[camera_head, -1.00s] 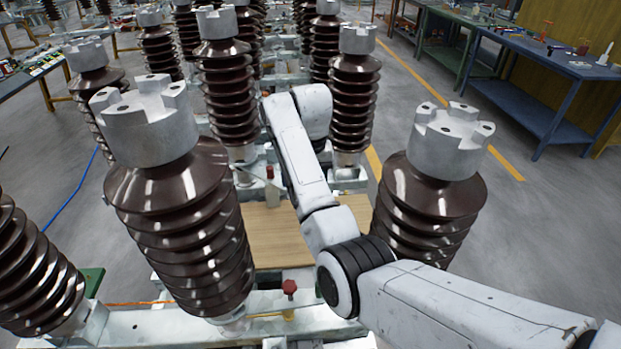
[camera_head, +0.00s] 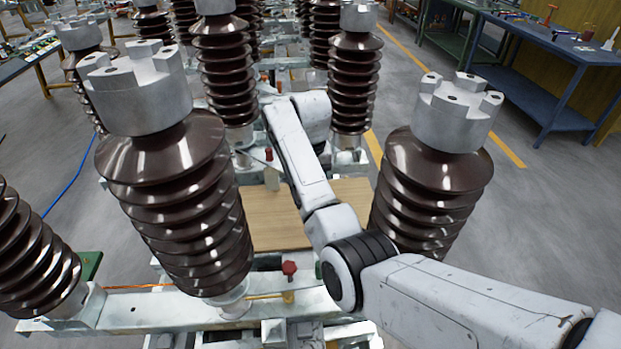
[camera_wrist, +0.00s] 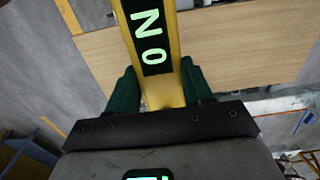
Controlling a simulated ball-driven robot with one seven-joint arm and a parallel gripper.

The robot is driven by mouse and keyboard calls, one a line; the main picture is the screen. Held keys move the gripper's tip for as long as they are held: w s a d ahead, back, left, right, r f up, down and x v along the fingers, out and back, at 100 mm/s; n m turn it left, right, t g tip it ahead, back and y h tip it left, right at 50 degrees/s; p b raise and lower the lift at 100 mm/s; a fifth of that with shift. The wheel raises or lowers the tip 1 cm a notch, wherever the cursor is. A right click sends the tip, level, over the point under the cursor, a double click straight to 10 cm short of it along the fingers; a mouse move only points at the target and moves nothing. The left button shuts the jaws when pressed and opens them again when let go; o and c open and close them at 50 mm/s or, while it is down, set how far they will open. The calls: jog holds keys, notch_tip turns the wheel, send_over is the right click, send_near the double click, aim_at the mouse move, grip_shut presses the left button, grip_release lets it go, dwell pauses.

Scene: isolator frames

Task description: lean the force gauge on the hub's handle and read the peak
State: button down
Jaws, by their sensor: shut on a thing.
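In the wrist view, my gripper (camera_wrist: 158,82) has its dark green fingers shut on a yellow tool (camera_wrist: 166,97), which I take to be the force gauge. A black panel on the tool carries pale green characters that look like "N" and "O"; no peak number is readable. The tool's far end runs out of the top of the wrist view. In the head view my arm hides the gripper and tool. A red knob (camera_head: 289,268) stands on the metal frame, with a second red knob (camera_head: 268,154) farther back. I cannot tell which part is the hub's handle.
Tall brown ribbed insulators with metal caps stand close on the left (camera_head: 180,200) and right (camera_head: 430,190) of my arm. A wooden board (camera_head: 275,225) lies between them. A blue workbench (camera_head: 535,45) with small items stands at the back right, with open floor before it.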

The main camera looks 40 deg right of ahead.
notch_tip(320, 180, down, 7)
jog(key=s+a, duration=0.1)
jog(key=s, duration=0.1)
jog(key=shift+a, duration=0.15)
dwell(0.7)
jog(key=shift+s+a+f+p, duration=0.2)
jog(key=shift+s+a+p, duration=0.15)
jog(key=shift+s+p, duration=0.3)
jog(key=shift+s+a+f+p, duration=0.2)
jog(key=shift+s+a+p, duration=0.2)
jog(key=shift+p, duration=0.45)
dwell(2.1)
jog(key=shift+d, duration=0.1)
jog(key=shift+w+d+r+b, duration=0.1)
jog(key=shift+w+d+b, duration=0.55)
jog(key=shift+w+b, duration=0.4)
jog(key=shift+w+d+r+b, duration=0.1)
jog(key=shift+w+d+b, duration=0.5)
jog(key=shift+w+b, duration=0.4)
jog(key=shift+s, duration=0.1)
jog(key=shift+r, duration=0.1)
